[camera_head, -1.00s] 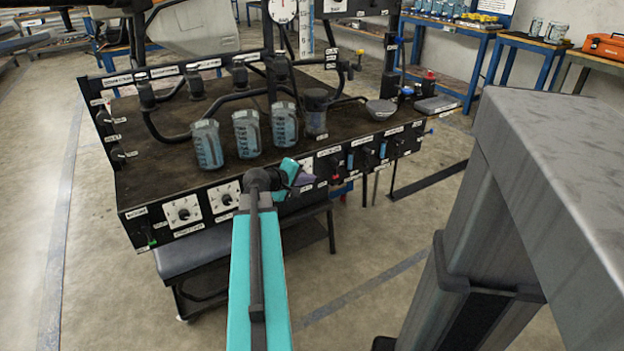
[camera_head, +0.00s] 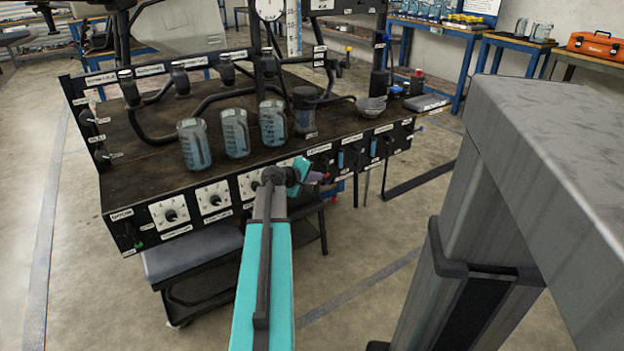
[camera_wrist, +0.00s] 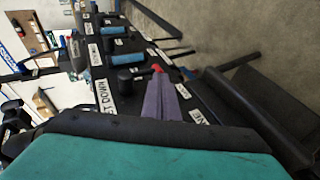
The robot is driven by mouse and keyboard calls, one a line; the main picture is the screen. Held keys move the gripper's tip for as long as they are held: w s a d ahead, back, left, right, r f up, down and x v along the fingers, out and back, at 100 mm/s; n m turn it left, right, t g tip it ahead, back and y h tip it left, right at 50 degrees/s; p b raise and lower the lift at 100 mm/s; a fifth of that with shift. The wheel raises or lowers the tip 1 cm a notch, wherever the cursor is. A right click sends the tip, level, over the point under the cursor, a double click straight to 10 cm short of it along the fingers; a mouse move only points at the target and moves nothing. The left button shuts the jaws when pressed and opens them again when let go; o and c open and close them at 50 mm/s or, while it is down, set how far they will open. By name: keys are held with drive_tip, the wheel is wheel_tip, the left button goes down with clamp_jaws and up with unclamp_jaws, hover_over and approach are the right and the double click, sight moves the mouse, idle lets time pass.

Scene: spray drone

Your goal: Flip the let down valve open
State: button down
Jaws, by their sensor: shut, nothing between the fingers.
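The let down valve (camera_wrist: 130,79) shows in the wrist view as a black handle on the bench's dark front panel, beside a white LET DOWN label (camera_wrist: 103,97). A red tip (camera_wrist: 157,68) shows at the handle's end. My gripper (camera_wrist: 160,84) has purple fingers, shut together and empty. The fingertips lie close beside the handle, near the red tip; I cannot tell whether they touch. In the head view my gripper (camera_head: 313,177) is at the front panel, and my wrist partly hides that area.
The bench (camera_head: 150,165) carries several clear jars (camera_head: 235,133) and black hoses. Dials (camera_head: 170,212) line the panel to the left of my gripper. Blue-handled valves (camera_wrist: 117,56) sit farther along the panel. A grey padded seat (camera_head: 190,250) stands below.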

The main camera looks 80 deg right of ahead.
drive_tip(key=shift+s+d+f, duration=0.2)
drive_tip(key=shift+d+f, duration=0.05)
drive_tip(key=shift+d, duration=0.2)
